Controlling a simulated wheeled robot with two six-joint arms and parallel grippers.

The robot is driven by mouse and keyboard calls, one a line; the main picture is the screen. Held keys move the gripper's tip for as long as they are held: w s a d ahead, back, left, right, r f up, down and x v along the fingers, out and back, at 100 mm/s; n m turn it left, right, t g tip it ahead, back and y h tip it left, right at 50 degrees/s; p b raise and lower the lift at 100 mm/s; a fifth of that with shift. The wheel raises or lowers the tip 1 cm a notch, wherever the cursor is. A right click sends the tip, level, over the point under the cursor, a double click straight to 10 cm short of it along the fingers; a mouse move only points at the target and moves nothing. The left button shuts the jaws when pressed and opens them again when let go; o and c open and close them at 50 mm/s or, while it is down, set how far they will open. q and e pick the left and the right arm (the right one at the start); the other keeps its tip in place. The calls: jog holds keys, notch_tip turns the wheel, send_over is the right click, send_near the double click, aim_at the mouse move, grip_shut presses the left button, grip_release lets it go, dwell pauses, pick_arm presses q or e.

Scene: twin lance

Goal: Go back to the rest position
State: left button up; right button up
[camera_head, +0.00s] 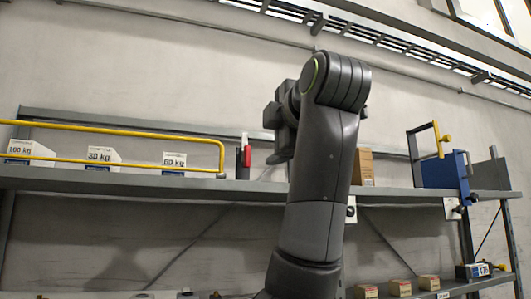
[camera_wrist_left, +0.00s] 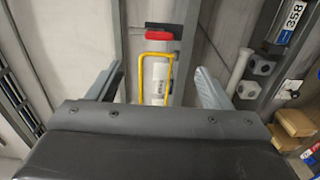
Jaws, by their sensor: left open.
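My left arm rises up the middle of the head view, and its gripper (camera_head: 277,135) is partly hidden behind the arm's upper joint. It is raised in front of the shelf and the grey wall. In the left wrist view the two fingers of the left gripper (camera_wrist_left: 158,70) stand wide apart with nothing held between them. Beyond the gap, a red-handled item (camera_wrist_left: 159,35) and a yellow rail (camera_wrist_left: 142,72) show in the background. My right gripper is in neither view.
A long grey shelf (camera_head: 130,184) crosses behind my arm. It bears the yellow rail (camera_head: 120,127), white weight signs (camera_head: 103,157), the red-handled item (camera_head: 246,157), a brown box (camera_head: 364,165) and a blue panel (camera_head: 440,171). Small boxes (camera_head: 400,288) stand on a lower shelf.

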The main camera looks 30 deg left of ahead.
pick_arm(q)
jog(key=shift+v, duration=0.85)
